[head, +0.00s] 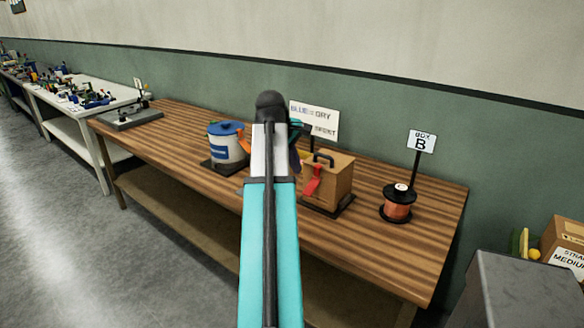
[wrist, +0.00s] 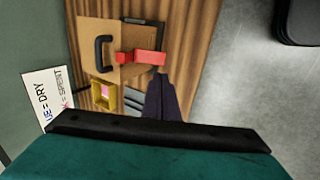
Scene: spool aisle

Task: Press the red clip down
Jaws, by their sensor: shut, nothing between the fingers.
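The red clip (head: 312,180) is on the front of a tan box (head: 338,178) with a dark handle on top. In the wrist view the clip (wrist: 140,57) lies across the box edge beside the handle (wrist: 103,55). My gripper (wrist: 162,76) is shut and empty, its dark fingertips close to the clip's right end. I cannot tell whether they touch it. In the head view my arm hides most of the gripper. Whether the clip is latched is not clear.
The box stands on a dark base on a striped wooden bench (head: 410,245). A white-and-blue tub (head: 228,148) is to the left, and a copper spool (head: 398,205) with a B sign (head: 421,142) to the right. A blue/dry sign (head: 313,120) stands behind.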

